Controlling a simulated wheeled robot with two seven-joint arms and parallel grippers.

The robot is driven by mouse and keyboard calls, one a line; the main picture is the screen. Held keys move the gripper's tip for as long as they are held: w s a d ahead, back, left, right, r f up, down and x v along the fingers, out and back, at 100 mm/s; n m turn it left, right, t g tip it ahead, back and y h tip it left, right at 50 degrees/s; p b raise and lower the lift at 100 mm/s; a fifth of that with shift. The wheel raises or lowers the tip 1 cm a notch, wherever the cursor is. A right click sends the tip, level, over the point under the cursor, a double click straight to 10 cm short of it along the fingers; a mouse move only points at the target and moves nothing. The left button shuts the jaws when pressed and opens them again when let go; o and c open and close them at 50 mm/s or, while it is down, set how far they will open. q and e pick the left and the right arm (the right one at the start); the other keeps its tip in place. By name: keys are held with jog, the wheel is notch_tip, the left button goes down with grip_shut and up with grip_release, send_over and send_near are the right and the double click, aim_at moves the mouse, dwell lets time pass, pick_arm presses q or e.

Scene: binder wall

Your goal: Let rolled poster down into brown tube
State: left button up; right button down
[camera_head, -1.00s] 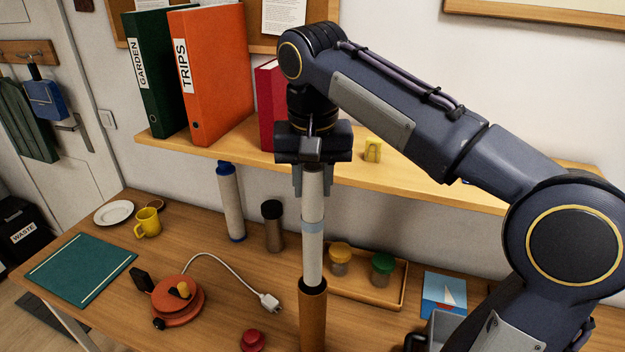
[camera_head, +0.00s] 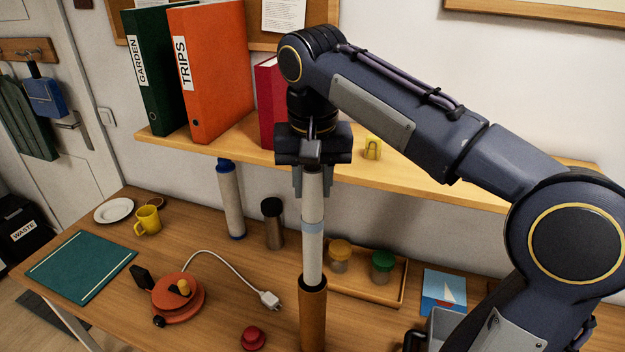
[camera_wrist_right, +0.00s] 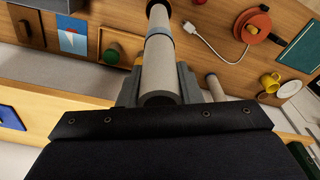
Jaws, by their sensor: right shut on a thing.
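The rolled poster (camera_head: 312,255) is a pale grey-white roll with a light blue band. It hangs upright in my right gripper (camera_head: 312,180), which is shut on its upper end. The brown tube (camera_head: 312,320) stands upright on the desk directly below. The poster's lower end meets the tube's dark mouth; how deep it reaches inside is hidden. In the right wrist view the poster (camera_wrist_right: 160,65) runs away from the fingers towards the tube, whose rim is mostly hidden behind it. My left gripper is not in view.
The wooden shelf (camera_head: 430,180) with binders runs just behind my right gripper. A blue-capped roll (camera_head: 231,200), a dark tumbler (camera_head: 272,225) and a tray (camera_head: 385,298) with two jars stand behind the tube. A red knob-like object (camera_head: 253,338) and a white plug (camera_head: 269,299) lie left of it.

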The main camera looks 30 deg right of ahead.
aim_at(313, 170)
jog(key=shift+f+b, duration=0.7)
jog(key=shift+f, duration=0.95)
dwell(1.0)
jog(key=c, duration=0.9)
grip_release()
jog(key=shift+c, duration=0.2)
jog(key=r, duration=0.5)
jog(key=s+r, duration=0.1)
jog(key=r, duration=0.1)
jog(key=shift+a+r+p, duration=0.2)
jog(key=shift+r+p, duration=0.15)
jog(key=shift+r, duration=0.05)
jog(key=s+a+f+n+t+y, duration=0.1)
jog(key=s+f, duration=0.4)
jog(key=f, duration=0.3)
jog(key=s+a+f+n+t+y, duration=0.1)
jog(key=s+f+t+y, duration=0.1)
jog(key=s+f, duration=0.3)
jog(key=s+a+f+n+t+y+b, duration=0.1)
jog(key=s+f, duration=0.5)
jog(key=f, duration=0.5)
jog(key=shift+a+f+n, duration=0.35)
jog(key=shift+f+n, duration=0.05)
